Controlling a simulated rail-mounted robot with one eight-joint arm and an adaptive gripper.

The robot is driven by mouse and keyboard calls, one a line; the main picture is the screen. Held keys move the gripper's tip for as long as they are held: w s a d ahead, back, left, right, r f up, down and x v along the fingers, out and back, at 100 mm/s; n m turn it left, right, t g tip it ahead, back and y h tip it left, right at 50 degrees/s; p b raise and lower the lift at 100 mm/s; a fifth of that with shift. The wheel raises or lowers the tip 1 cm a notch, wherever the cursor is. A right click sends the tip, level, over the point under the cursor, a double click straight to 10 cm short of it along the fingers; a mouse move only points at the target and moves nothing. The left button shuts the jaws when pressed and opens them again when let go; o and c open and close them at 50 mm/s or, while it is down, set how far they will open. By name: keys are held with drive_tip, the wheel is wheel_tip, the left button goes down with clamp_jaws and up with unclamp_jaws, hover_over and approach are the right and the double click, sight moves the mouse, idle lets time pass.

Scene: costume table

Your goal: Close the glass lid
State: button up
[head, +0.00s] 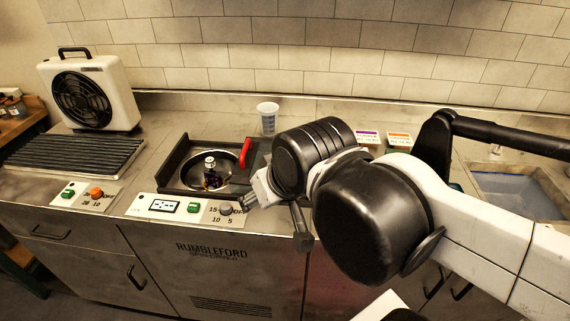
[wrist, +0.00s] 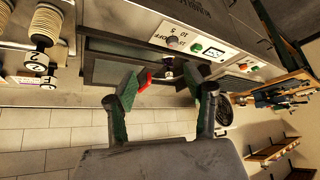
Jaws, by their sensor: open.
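The glass lid's red handle (head: 246,152) stands at the right side of the open bowl (head: 228,163) in the dark-framed recess of the counter. The bowl is uncovered, with a small metal-and-dark piece (head: 210,172) at its centre. My gripper (head: 250,198) is open and empty near the recess's front right corner, in front of the handle. The wrist view, turned upside down, shows the red handle (wrist: 144,79) just beside the left finger, apart from my gripper (wrist: 168,84) as far as I can tell. A dark pane, seemingly the glass lid (wrist: 106,70), lies left of it; my arm hides much of this area in the head view.
A control panel (head: 180,208) with a display and knob lies along the recess's front edge. A clear cup (head: 267,117) stands behind it. A fan (head: 92,92) and ribbed plate (head: 72,153) are to the left. Small labelled boxes (head: 398,140) and a sink (head: 518,190) are to the right.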

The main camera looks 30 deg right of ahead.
drive_tip(key=w+d+m, duration=0.1)
drive_tip(key=m, duration=0.1)
drive_tip(key=w+d+m+g, duration=0.1)
drive_tip(key=d+m, duration=0.1)
drive_tip(key=w+d+m, duration=0.1)
drive_tip(key=d+m, duration=0.1)
drive_tip(key=m, duration=0.1)
drive_tip(key=shift+d+g+p, duration=0.15)
drive_tip(key=shift+g+p, duration=0.2)
drive_tip(key=shift+g, duration=0.05)
clamp_jaws()
drive_tip(key=w+d+f+m+g+y+p, duration=0.1)
drive_tip(key=d+f+m+y, duration=0.15)
drive_tip(key=d+m, duration=0.65)
drive_tip(key=w+d+f+m+g+y+p, duration=0.1)
drive_tip(key=w+d+f+m, duration=0.15)
drive_tip(key=d+m, duration=0.65)
drive_tip(key=x, duration=0.6)
drive_tip(key=s+x, duration=0.1)
drive_tip(key=x, duration=0.3)
drive_tip(key=shift+d+f+b, duration=0.1)
drive_tip(key=shift+f+b, duration=0.05)
drive_tip(key=shift+b, duration=0.2)
